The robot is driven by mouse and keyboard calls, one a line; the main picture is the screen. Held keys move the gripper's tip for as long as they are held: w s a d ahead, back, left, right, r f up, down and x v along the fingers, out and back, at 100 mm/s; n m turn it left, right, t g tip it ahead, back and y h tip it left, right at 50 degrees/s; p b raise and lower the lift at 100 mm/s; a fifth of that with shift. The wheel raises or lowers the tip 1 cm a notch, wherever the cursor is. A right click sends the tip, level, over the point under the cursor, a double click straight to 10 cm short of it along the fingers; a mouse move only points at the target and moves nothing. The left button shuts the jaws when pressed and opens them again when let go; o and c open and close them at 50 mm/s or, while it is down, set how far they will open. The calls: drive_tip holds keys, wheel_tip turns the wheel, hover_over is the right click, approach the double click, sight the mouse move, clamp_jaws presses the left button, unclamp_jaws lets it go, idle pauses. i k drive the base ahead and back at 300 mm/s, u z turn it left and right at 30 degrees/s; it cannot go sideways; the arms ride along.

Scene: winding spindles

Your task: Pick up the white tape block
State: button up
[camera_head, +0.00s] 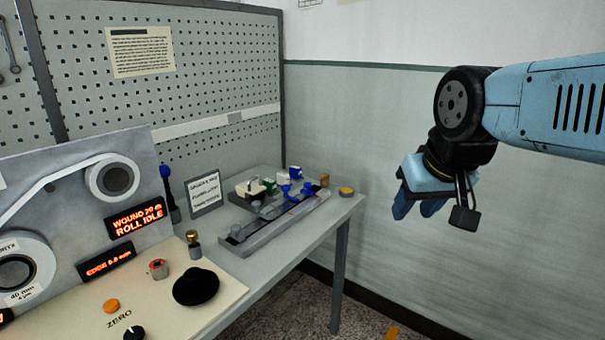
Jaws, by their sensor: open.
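A small white block (283,179), which looks like the white tape block, sits on the far part of the table among other small coloured blocks. It is small and partly crowded by its neighbours in this view. A cream-white piece (250,188) with a dark part stands to its left. My gripper (419,208) hangs in the air to the right of the table, well apart from the blocks. Its blue fingers point down, open, with nothing seen between them.
A grey rail (240,246) with blue clamps (284,192) lies in front of the blocks. A green block (270,187), blue block (295,172) and orange-brown block (324,180) are close by. A sign (203,193) and pegboard (200,80) stand behind. Right of the table is free.

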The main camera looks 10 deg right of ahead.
sight(282, 179)
drive_tip(key=z, duration=0.3)
drive_tip(key=i, duration=1.85)
drive_tip(key=u, duration=0.65)
drive_tip(key=k, duration=0.9)
drive_tip(key=u, duration=0.2)
drive_tip(key=i, duration=0.9)
drive_tip(key=z, duration=0.15)
